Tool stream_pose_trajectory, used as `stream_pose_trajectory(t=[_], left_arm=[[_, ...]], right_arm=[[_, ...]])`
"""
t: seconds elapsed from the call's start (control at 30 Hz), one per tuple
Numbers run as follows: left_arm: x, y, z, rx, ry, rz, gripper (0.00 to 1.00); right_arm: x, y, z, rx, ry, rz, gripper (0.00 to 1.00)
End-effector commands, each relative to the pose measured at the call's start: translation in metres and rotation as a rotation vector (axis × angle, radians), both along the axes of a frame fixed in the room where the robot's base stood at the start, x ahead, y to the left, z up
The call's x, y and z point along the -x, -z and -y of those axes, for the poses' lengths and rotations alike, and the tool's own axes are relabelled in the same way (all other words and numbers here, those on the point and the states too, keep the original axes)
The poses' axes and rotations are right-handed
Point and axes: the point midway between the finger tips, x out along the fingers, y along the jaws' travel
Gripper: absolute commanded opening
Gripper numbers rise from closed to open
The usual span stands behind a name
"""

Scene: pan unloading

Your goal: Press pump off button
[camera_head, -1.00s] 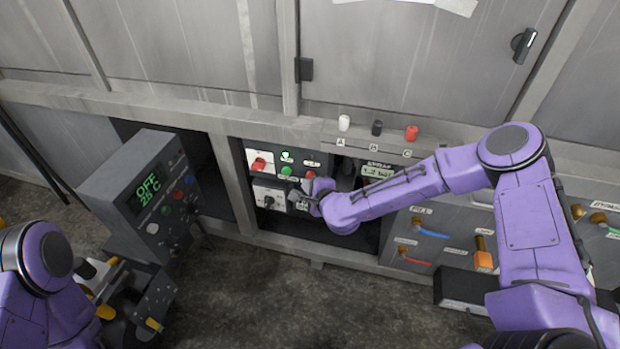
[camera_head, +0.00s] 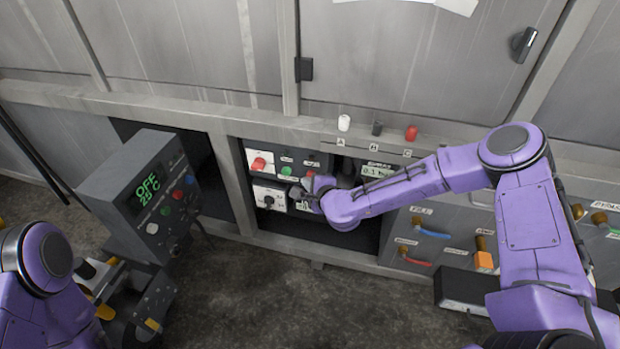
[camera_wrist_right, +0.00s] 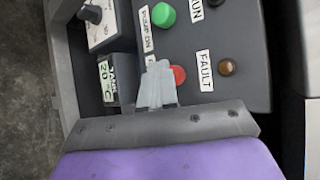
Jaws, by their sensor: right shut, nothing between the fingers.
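The dark pump panel (camera_head: 316,159) sits in the cabinet opening in the head view. Its green button (camera_head: 287,171) also shows in the right wrist view (camera_wrist_right: 164,14), beside a "PUMP ON" label. A red button (camera_wrist_right: 179,75) shows in the right wrist view, partly covered by my fingers; its own label is mostly hidden. My right gripper (camera_wrist_right: 157,85) is shut and empty, its tips over the edge of this red button. I cannot tell whether they touch it. In the head view the right gripper (camera_head: 311,186) is at the panel's lower right. My left gripper is not in view.
A "FAULT" lamp (camera_wrist_right: 226,67) is beside the red button and looks unlit. A red switch on a white plate (camera_head: 259,163) is left of the panel. A pressure display (camera_head: 378,170) reads about 0.1 bar. A grey control box (camera_head: 130,185) reads OFF.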

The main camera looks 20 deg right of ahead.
Motion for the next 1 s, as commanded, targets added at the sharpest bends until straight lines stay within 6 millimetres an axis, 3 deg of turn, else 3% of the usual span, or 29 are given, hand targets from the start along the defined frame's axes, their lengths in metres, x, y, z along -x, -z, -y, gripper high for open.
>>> stream_pose_trajectory(t=[0.77, 1.0], left_arm=[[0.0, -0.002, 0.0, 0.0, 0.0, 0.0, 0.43], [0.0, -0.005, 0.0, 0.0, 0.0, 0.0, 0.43]], right_arm=[[0.017, 0.0, -0.011, 0.0, 0.0, 0.0, 0.0], [0.036, 0.0, -0.024, 0.0, -0.002, -0.001, 0.0]])
